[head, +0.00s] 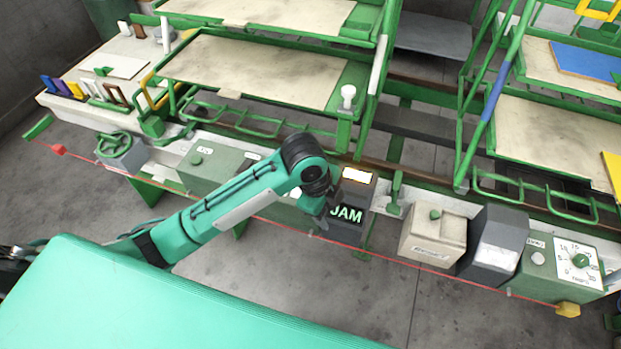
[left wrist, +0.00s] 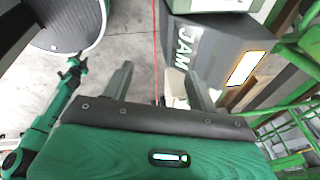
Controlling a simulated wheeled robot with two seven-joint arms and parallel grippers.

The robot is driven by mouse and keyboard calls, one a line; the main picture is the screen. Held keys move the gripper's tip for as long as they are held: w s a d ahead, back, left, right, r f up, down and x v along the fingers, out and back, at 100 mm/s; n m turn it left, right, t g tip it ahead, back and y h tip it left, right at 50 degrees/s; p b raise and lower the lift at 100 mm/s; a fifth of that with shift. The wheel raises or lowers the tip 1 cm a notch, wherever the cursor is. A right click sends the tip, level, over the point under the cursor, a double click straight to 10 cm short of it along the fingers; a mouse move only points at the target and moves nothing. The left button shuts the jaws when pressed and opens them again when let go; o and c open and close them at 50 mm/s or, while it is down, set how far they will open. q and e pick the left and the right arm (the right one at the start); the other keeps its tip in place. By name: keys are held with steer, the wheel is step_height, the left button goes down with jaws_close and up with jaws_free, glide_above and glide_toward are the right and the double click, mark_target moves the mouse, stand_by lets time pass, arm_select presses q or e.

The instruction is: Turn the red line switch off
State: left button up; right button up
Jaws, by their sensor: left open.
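A thin red line (head: 270,219) runs along the front of the bench, from a red knob (head: 58,149) at the left to a yellow block (head: 568,309) at the right. I cannot tell which part is the switch. My left gripper (head: 322,218) is at the front of the dark JAM box, close to the line; its fingertips are partly hidden in the head view. In the left wrist view its fingers (left wrist: 160,85) are spread and empty, with the red line (left wrist: 155,45) showing between them. I cannot tell whether they touch it. My right gripper (left wrist: 74,68) is small there.
The dark JAM box (head: 345,232) has a lit panel on top. A beige box with a green button (head: 432,240), a dark grey box (head: 494,240) and a dial panel (head: 577,262) stand to its right. Green racks rise behind; open floor lies in front.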

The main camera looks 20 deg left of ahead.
arm_select(q)
steer(key=w+a+r+m+g+y, duration=0.1)
steer(key=w+a+r+m+y, duration=0.2)
steer(key=w+a+r+m, duration=0.6)
steer(key=f, duration=0.4)
steer(key=d+f+n+p, duration=0.1)
steer(key=f, duration=0.4)
steer(key=w+f+n, duration=0.1)
steer(key=f, duration=0.3)
steer(key=shift+d+f+p, duration=0.15)
steer(key=shift+f+p, duration=0.1)
steer(key=shift+p, duration=0.1)
steer(key=shift+w+f, duration=0.1)
steer(key=shift+f, duration=0.35)
steer(key=c, duration=1)
